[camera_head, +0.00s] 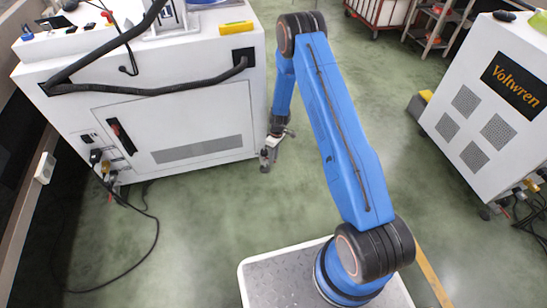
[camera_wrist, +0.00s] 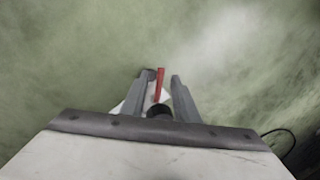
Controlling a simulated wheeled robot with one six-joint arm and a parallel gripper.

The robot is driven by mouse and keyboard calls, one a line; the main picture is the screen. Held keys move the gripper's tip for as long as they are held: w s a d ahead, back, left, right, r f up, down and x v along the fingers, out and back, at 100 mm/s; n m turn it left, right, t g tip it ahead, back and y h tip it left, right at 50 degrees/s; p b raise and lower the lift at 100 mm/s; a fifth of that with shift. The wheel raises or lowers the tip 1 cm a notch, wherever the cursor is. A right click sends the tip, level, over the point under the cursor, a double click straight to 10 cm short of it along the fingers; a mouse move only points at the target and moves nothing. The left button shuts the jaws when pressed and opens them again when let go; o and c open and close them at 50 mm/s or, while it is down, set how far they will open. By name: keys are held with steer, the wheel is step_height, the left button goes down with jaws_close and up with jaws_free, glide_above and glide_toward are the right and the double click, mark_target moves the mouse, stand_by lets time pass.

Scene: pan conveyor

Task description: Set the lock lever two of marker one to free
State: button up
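A large white machine (camera_head: 170,100) stands at left in the head view; I cannot read a name on it that marks it as marker one. My gripper (camera_head: 268,158) is low by its bottom right corner, just above the floor. In the wrist view my gripper (camera_wrist: 162,82) has its two grey fingers apart. A thin red lever (camera_wrist: 159,85) stands between them, closer to the left finger, with a gap showing on the right. A dark round part (camera_wrist: 159,111) is at its base. The lever is hidden in the head view, and its setting cannot be told.
A second white machine (camera_head: 490,110) lettered "Voltwren" stands at right. A black cable (camera_head: 148,235) lies on the green floor at left. A wheeled cart (camera_head: 378,12) and a shelf rack (camera_head: 437,22) are at the back.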

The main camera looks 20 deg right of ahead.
jaws_close()
steer(key=shift+w+d+n, duration=0.2)
steer(key=shift+w+n, duration=0.1)
steer(key=shift+n, duration=0.5)
jaws_free()
step_height(320, 180, up, 17)
steer(key=w+d, duration=0.2)
steer(key=shift+w, duration=0.35)
